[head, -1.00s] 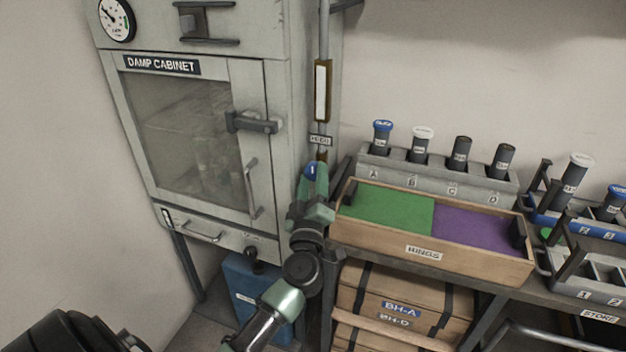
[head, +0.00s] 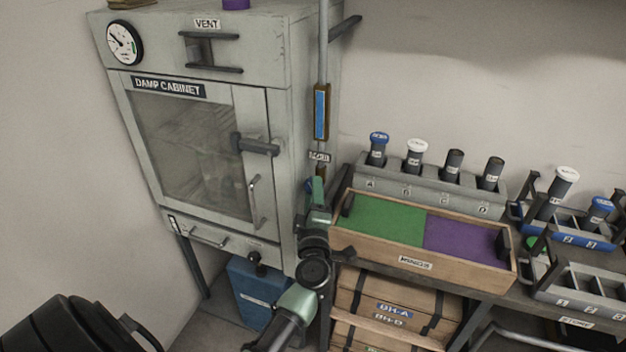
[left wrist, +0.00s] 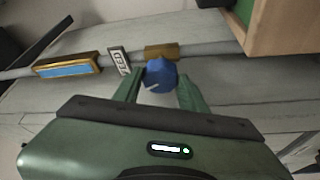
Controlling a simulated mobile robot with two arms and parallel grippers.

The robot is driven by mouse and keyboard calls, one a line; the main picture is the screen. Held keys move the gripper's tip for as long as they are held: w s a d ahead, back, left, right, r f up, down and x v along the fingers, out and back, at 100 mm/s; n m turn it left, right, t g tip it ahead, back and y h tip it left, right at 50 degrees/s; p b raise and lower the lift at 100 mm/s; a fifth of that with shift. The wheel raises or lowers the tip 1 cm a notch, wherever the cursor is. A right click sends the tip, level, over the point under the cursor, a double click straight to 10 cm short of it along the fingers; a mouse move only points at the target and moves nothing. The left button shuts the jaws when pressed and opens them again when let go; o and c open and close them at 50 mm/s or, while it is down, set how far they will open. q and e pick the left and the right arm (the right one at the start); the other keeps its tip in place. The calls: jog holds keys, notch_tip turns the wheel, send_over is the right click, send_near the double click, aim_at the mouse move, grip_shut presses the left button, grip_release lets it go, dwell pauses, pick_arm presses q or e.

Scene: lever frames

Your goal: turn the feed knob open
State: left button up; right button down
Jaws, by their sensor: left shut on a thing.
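The blue feed knob (left wrist: 160,73) sits on the brass fitting of the grey pipe, beside the FEED label (left wrist: 119,60). Its pale pointer line slants to the lower left in the left wrist view. My left gripper (left wrist: 160,88) is shut on the knob, one green finger on each side. In the head view the left gripper (head: 317,190) is at the pipe by the cabinet's right side and hides most of the knob. The sight glass (head: 321,111) above the label shows blue; it also shows blue in the left wrist view (left wrist: 68,68). My right gripper is not in view.
The damp cabinet (head: 190,150) stands left of the pipe. A wooden tray (head: 416,263) with green and purple halves lies close to the right of my gripper. A blue container (head: 250,290) is below the cabinet.

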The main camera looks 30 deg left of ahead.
pick_arm(q)
jog(key=shift+r+n+g+h+p, duration=0.1)
jog(key=shift+n+g+h+p, duration=0.35)
jog(key=shift+n+p, duration=1.6)
jog(key=shift+r+n+g+h+p, duration=0.1)
jog(key=shift+n+g+h+p, duration=0.35)
jog(key=shift+n+p, duration=1.6)
jog(key=shift+m+p, duration=0.75)
jog(key=shift+m, duration=0.05)
jog(key=o, duration=1.1)
